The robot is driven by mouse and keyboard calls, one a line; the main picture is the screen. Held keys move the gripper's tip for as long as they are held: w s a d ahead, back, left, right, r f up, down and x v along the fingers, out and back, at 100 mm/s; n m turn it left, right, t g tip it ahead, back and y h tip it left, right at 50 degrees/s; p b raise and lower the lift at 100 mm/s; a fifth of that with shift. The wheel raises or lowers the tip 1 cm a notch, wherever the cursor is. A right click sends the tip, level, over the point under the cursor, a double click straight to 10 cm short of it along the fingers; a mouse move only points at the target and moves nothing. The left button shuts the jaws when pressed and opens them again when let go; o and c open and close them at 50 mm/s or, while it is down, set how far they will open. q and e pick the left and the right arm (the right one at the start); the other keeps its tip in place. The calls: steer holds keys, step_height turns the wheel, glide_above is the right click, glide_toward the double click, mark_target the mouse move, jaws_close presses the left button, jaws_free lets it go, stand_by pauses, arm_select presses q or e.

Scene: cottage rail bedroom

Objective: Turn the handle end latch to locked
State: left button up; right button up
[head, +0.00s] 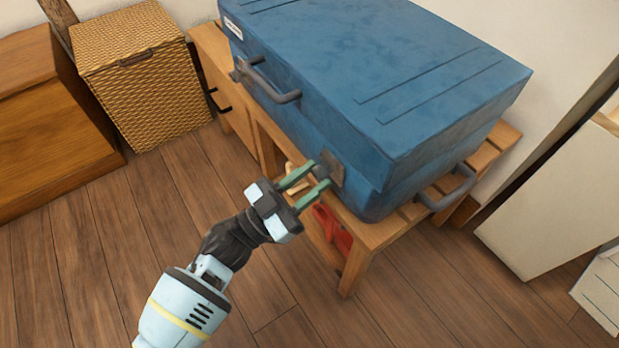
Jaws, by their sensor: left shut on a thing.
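A large blue case (420,75) lies closed on a wooden bench. Its front face has a dark carry handle (275,88) and two metal latches. One latch (238,73) is at the left beside the handle. The other latch (336,171) is near the front right corner. My left gripper (320,176) reaches in from below and its green fingers are shut on the knob of this nearer latch. The fingers hide part of the knob, so its exact angle is hard to tell. My right gripper is out of view.
The slatted wooden bench (508,134) holds the case, with a red item (333,228) beneath. A second handle (449,190) sticks out at the right end. A wicker basket (150,80) and wooden chest (45,130) stand left. The floor (110,260) in front is clear.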

arm_select(q)
steer(key=m+g, duration=0.1)
steer(key=m, duration=0.2)
steer(key=shift+w+m+g+h, duration=0.1)
steer(key=shift+m+g+h, duration=0.2)
steer(key=shift+g+h, duration=0.1)
steer(key=m+g+p, duration=0.1)
steer(key=m+g, duration=0.1)
steer(key=m, duration=0.3)
steer(key=shift+a+r, duration=0.1)
steer(key=m+g+p, duration=0.1)
steer(key=m+g, duration=0.1)
steer(key=m, duration=0.2)
steer(key=shift+w+r+m, duration=0.1)
steer(key=shift+m, duration=0.2)
steer(key=shift+m+g, duration=0.6)
steer(key=shift+m, duration=0.5)
steer(key=m+g+p, duration=0.1)
steer(key=m, duration=0.1)
steer(key=shift+r+m+y, duration=0.1)
steer(key=shift+m+y, duration=0.3)
steer(key=shift+a+m+y+p, duration=0.1)
steer(key=shift+m+y+p, duration=0.6)
steer(key=shift+m, duration=0.7)
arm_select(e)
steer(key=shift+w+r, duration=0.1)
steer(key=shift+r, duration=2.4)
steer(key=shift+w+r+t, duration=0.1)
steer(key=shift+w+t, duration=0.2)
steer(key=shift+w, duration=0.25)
